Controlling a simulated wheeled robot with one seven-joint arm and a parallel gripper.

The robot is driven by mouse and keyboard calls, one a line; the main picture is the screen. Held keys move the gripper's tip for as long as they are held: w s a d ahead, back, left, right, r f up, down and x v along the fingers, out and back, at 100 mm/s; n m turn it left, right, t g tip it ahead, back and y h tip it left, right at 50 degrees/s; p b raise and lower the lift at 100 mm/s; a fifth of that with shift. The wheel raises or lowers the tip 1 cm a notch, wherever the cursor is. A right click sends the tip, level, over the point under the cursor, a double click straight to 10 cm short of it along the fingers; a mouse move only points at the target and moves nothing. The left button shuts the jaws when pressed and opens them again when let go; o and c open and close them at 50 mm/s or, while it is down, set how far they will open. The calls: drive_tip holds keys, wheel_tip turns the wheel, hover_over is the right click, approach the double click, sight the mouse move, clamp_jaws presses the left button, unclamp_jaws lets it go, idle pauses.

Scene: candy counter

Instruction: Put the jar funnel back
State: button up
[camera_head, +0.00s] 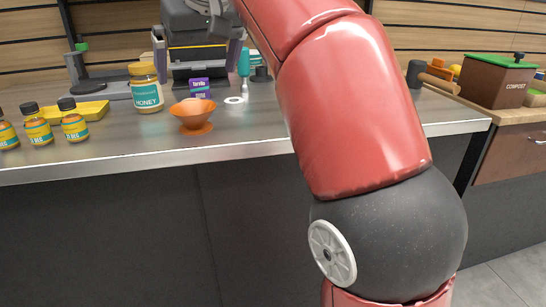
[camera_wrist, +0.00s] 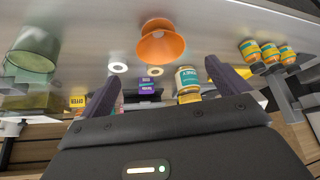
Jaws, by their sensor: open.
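The orange jar funnel (camera_head: 193,117) stands on the grey counter near its front edge, with a wide mouth above and a flared part below. It also shows at the top middle of the wrist view (camera_wrist: 161,46). My gripper (camera_head: 197,58) is open and empty above the back of the counter, behind the funnel in the head view. Its two fingers (camera_wrist: 168,84) stand wide apart in the wrist view, and the funnel lies beyond their tips, apart from them. A honey jar (camera_head: 147,93) with a yellow lid stands left of the funnel; it shows near one finger in the wrist view (camera_wrist: 187,82).
A purple box (camera_head: 200,88) stands behind the funnel and a white ring (camera_head: 233,100) lies to its right. Several small bottles (camera_head: 38,128) and a yellow tray (camera_head: 88,113) are at left. A compost bin (camera_head: 495,82) is far right. A green glass container (camera_wrist: 33,52) shows in the wrist view.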

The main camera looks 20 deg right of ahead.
drive_tip(key=s+d+f, duration=0.2)
drive_tip(key=d+f, duration=0.1)
drive_tip(key=s+d+f+m, duration=0.1)
drive_tip(key=s+d+f, duration=0.2)
drive_tip(key=f, duration=0.1)
drive_tip(key=s+d+f+m, duration=0.1)
drive_tip(key=s+d+f, duration=0.2)
drive_tip(key=f, duration=0.1)
drive_tip(key=shift+s+f+h, duration=0.15)
drive_tip(key=shift+f+h, duration=0.1)
drive_tip(key=shift+h, duration=0.15)
drive_tip(key=s+d+f+m, duration=0.1)
drive_tip(key=s+d+f, duration=0.1)
drive_tip(key=s+f, duration=0.4)
drive_tip(key=s+d+f+m+h, duration=0.1)
drive_tip(key=s+f, duration=0.5)
drive_tip(key=f, duration=0.8)
drive_tip(key=shift+s+d+f, duration=0.15)
drive_tip(key=shift+s+d, duration=0.25)
drive_tip(key=shift+d, duration=0.35)
